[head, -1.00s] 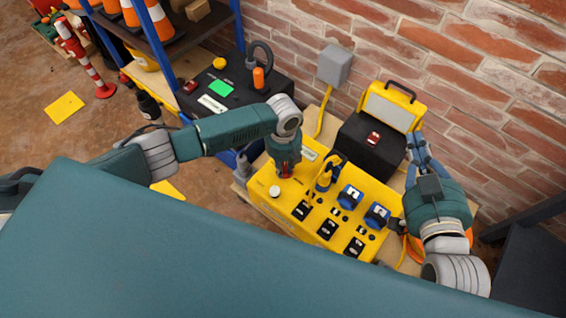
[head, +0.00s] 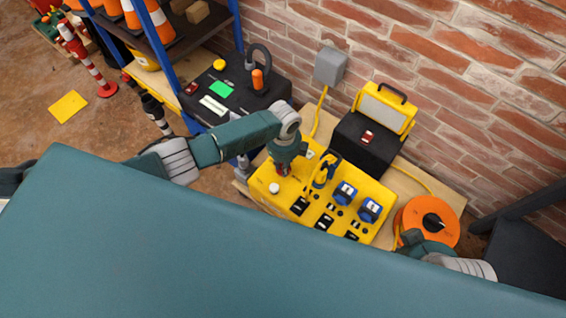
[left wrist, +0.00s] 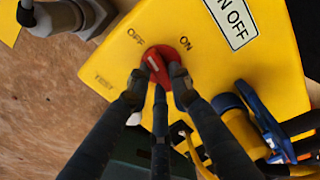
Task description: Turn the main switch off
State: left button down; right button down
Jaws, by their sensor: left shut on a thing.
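The main switch shows in the left wrist view as a red knob (left wrist: 157,60) on the yellow box (left wrist: 282,75). The printed words OFF and ON stand on either side of its upper end. My left gripper (left wrist: 159,82) is shut on the knob, with a finger on each side, hiding part of it. In the head view my left gripper (head: 283,170) reaches down onto the left end of the yellow box (head: 263,203). My right arm (head: 428,249) is low at the right, mostly cut off by my body; its fingers cannot be made out clearly.
The yellow box carries blue sockets (head: 345,192) and a yellow plug beside my left gripper. An orange reel (head: 412,211) lies to the right. A black box (head: 358,143) with a yellow lamp (head: 384,107) stands behind, near the brick wall. A blue-post shelf is at the upper left.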

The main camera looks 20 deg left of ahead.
pick_arm(q)
jog(key=shift+w+r+n, duration=0.1)
jog(key=shift+n, duration=0.2)
jog(key=shift+n+p, duration=0.4)
jog(key=shift+n, duration=0.4)
pick_arm(e)
jog(key=shift+x, duration=1.55)
pick_arm(q)
jog(key=c, duration=1.5)
grip_release()
jog(key=shift+c, duration=0.2)
pick_arm(e)
jog(key=shift+a, duration=0.1)
pick_arm(q)
notch_tip(320, 180, up, 12)
